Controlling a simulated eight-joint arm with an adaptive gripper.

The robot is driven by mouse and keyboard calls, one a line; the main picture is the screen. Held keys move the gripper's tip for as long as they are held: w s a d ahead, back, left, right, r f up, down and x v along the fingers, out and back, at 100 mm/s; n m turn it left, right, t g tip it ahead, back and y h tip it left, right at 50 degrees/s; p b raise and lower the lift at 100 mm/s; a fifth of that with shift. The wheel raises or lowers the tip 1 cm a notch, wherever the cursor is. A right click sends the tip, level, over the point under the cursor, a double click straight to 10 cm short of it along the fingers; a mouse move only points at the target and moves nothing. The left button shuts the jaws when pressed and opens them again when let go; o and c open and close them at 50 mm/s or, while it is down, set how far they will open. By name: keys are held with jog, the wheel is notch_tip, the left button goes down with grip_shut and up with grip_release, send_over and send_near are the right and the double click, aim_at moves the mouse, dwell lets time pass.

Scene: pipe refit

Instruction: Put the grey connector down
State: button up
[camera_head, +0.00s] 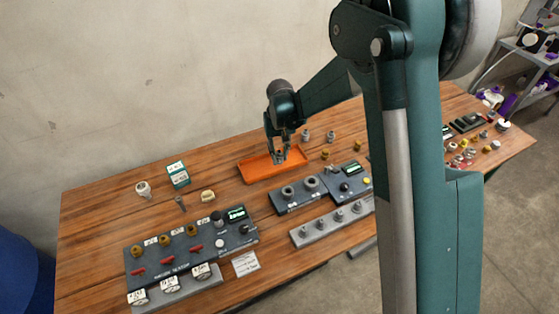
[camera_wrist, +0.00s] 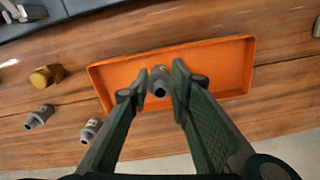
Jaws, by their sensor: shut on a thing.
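The grey connector (camera_wrist: 159,82) is between the two fingertips of my gripper (camera_wrist: 156,88) in the wrist view, with its dark open end towards the camera. My gripper is shut on it. In the head view my gripper (camera_head: 278,156) points down over the orange tray (camera_head: 252,178). The tray also shows behind the connector in the wrist view (camera_wrist: 230,68). No other thing shows in the tray. I cannot tell whether the connector touches the tray floor or is held just above it.
Two grey fittings (camera_wrist: 39,117) (camera_wrist: 90,130) and a brass fitting (camera_wrist: 46,76) stand beside the tray. A dark panel with sockets (camera_head: 298,194) lies in front of it. A larger control panel (camera_head: 190,243) is at the left. Bare wood lies around the tray.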

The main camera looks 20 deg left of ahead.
aim_at(279, 160)
jog(key=shift+f, duration=1.75)
jog(key=shift+f+b, duration=0.2)
jog(key=shift+b, duration=0.15)
jog(key=o, duration=0.8)
jog(key=shift+o, duration=0.2)
jog(key=shift+r, duration=0.2)
notch_tip(279, 160, up, 12)
jog(key=shift+r+p, duration=0.1)
jog(key=shift+p, duration=0.65)
